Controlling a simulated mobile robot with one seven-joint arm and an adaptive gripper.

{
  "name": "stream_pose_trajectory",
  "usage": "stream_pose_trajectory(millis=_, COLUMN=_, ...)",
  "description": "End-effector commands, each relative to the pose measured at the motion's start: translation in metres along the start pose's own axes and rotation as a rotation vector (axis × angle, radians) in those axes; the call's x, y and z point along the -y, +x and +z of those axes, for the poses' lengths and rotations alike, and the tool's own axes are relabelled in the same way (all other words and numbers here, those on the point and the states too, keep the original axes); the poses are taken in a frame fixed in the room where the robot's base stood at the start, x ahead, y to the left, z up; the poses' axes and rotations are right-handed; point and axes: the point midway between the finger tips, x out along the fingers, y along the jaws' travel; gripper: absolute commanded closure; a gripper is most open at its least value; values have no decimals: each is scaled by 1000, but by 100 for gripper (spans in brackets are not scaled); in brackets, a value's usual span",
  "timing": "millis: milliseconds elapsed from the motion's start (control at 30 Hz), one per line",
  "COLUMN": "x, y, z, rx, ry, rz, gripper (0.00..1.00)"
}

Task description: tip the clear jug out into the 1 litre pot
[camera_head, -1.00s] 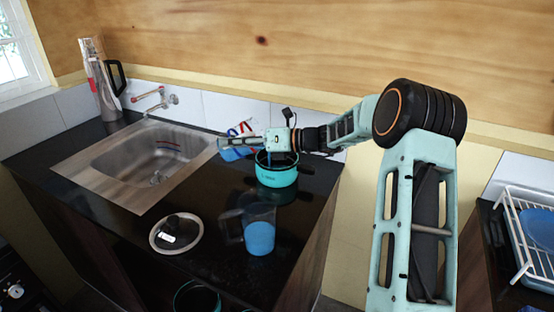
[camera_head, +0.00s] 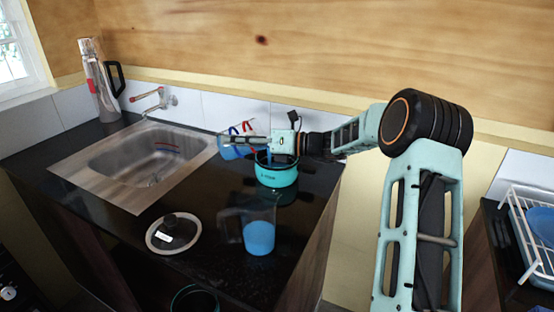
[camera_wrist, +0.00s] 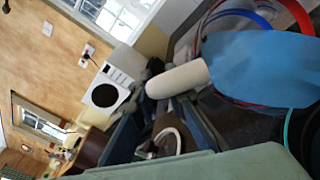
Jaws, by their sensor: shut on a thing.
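The clear jug (camera_head: 260,237) stands upright on the black counter with blue contents in its lower part; its handle points left. It is apart from my gripper. A teal pot (camera_head: 277,177) with small lettering, too small to read surely, stands behind the jug. My gripper (camera_head: 245,141) is level, above and left of the pot's mouth, pointing left. The wrist view shows a large blue shape (camera_wrist: 260,62) and a white cylinder (camera_wrist: 178,80) near the fingers.
A lid (camera_head: 173,234) lies left of the jug. A steel sink (camera_head: 150,163) is at the left. A steel flask (camera_head: 100,85) stands at the back left. A dish rack (camera_head: 530,235) is far right.

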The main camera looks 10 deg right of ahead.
Motion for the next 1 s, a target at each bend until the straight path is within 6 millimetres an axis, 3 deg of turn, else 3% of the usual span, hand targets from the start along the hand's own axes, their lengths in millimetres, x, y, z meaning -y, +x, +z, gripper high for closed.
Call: stream_pose_trajectory(millis=1000, x=0, y=-14, z=6, rx=84, ry=16, rz=65, gripper=100)
